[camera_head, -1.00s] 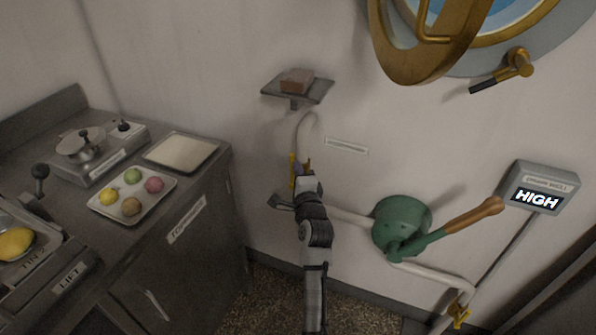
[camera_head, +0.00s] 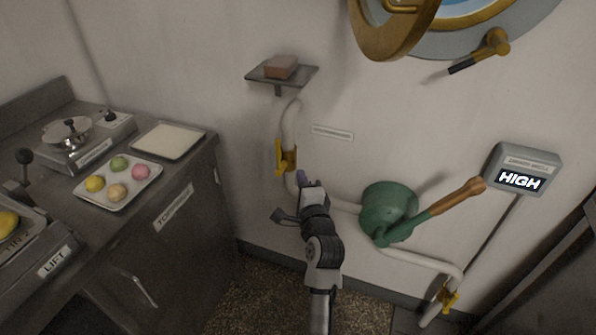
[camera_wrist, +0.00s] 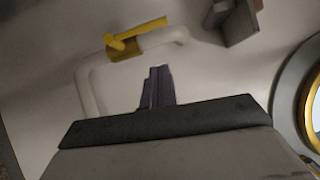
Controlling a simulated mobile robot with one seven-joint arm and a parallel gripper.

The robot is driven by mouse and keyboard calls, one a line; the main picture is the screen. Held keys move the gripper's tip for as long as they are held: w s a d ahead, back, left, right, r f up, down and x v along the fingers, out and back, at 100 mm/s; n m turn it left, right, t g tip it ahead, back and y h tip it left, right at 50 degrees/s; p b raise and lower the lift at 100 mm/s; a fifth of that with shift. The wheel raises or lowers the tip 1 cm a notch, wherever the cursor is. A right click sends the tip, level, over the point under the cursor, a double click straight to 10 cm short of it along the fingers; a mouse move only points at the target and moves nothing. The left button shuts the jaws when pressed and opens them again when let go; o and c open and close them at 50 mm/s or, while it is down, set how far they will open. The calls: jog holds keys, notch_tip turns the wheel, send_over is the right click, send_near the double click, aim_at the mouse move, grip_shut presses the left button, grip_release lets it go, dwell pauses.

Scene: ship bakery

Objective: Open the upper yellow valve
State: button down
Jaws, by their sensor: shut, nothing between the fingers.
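The upper yellow valve (camera_head: 280,157) sits on the upright part of the white wall pipe (camera_head: 290,118), below the small shelf. Its yellow handle lies roughly along the pipe, at a slight angle, in the wrist view (camera_wrist: 135,38). My gripper (camera_head: 302,177) is just right of and below the valve in the head view, apart from it as far as I can tell. In the wrist view my dark fingers (camera_wrist: 158,86) are together and empty, with the valve beyond their tips.
A green pump (camera_head: 388,208) with a wooden-handled lever is to the right. A lower yellow valve (camera_head: 448,297) is near the floor. A sign (camera_head: 520,180) reads HIGH. A shelf (camera_head: 300,76) holds a brown block (camera_head: 281,67). The counter (camera_head: 190,160) stands left.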

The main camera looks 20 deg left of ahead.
jog(key=shift+v, duration=1.35)
jog(key=shift+r, duration=0.1)
